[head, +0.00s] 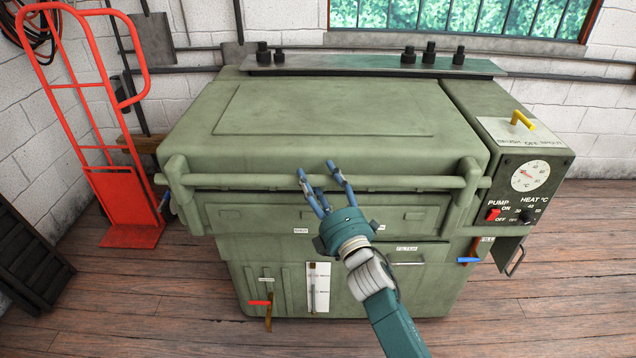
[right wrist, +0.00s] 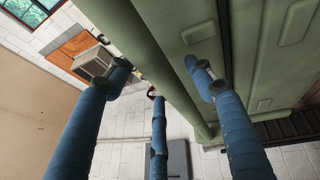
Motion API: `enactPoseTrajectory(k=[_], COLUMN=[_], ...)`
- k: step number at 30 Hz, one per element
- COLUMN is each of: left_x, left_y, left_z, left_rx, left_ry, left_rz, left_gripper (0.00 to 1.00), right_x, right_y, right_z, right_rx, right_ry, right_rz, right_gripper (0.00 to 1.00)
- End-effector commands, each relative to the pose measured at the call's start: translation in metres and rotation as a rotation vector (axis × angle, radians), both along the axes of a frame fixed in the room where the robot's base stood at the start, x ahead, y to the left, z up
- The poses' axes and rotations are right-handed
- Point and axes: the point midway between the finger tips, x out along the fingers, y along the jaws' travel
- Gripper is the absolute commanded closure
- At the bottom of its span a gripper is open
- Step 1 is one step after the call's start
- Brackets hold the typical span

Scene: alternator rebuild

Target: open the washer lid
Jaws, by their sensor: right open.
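The washer lid (head: 320,108) is a broad green panel on top of the green washer and lies shut. A thick green handle bar (head: 420,183) runs across its front edge. My right gripper (head: 317,172) is open and empty, with its blue fingertips at the middle of the bar. In the right wrist view the bar (right wrist: 165,75) passes behind the spread fingers (right wrist: 160,72). I cannot tell whether they touch it. My left gripper is not in view.
A control box (head: 525,175) with a dial and yellow handle is on the washer's right. A red hand truck (head: 115,190) stands at the left. A shelf (head: 370,65) with dark knobs runs behind the lid. The wooden floor (head: 130,300) is clear in front.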

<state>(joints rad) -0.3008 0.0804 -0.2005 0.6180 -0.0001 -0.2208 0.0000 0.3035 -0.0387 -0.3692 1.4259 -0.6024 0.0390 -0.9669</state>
Motion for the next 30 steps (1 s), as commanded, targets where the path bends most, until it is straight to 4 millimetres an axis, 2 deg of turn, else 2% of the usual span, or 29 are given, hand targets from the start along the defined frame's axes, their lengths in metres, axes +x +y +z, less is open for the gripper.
enactPoseTrajectory(k=[10, 18, 25, 30], left_x=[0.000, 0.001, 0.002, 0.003], left_y=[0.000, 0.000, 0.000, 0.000], left_z=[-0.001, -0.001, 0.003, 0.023], left_rx=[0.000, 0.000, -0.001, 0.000], left_ry=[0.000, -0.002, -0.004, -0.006], left_rz=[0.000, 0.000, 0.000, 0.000], left_gripper=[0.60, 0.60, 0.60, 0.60], right_x=[0.004, 0.004, 0.004, 0.007], right_y=[0.002, 0.002, 0.001, 0.001], right_z=[0.001, 0.000, 0.005, 0.024], right_rx=[0.001, 0.001, -0.001, -0.003], right_ry=[0.001, 0.001, 0.006, 0.028], right_rz=[0.000, -0.001, -0.001, -0.001], right_gripper=[0.46, 1.00, 1.00, 1.00])
